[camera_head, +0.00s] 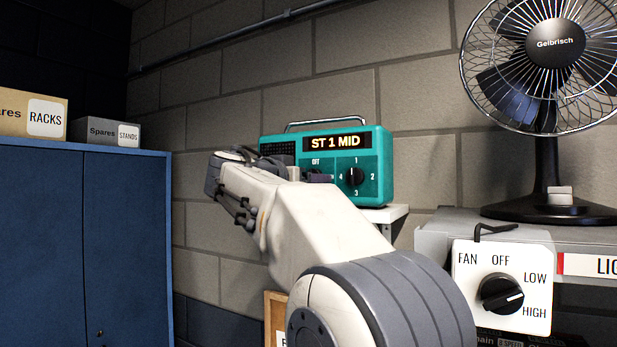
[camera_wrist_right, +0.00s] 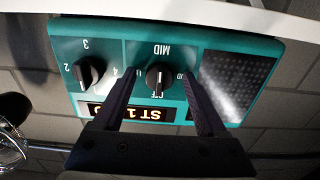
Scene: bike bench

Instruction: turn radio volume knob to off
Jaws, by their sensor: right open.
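A teal radio (camera_head: 376,145) stands on a small white shelf against the wall; its display reads "ST 1 MID". In the right wrist view the radio (camera_wrist_right: 110,48) appears upside down. Its volume knob (camera_wrist_right: 159,82) is black, with MID on one side and OFF on the opposite side, partly covered. My right gripper (camera_wrist_right: 157,72) is open, with one finger on each side of this knob; I cannot tell whether they touch it. In the head view my right arm hides the volume knob. The numbered station knob (camera_head: 354,177) is beside it. My left gripper is out of view.
A fan (camera_head: 547,110) stands on a grey bench at the right, above a fan control panel (camera_head: 470,300) with a black dial. A blue cabinet (camera_head: 125,240) with boxes on top is at the left. The wall is close behind the radio.

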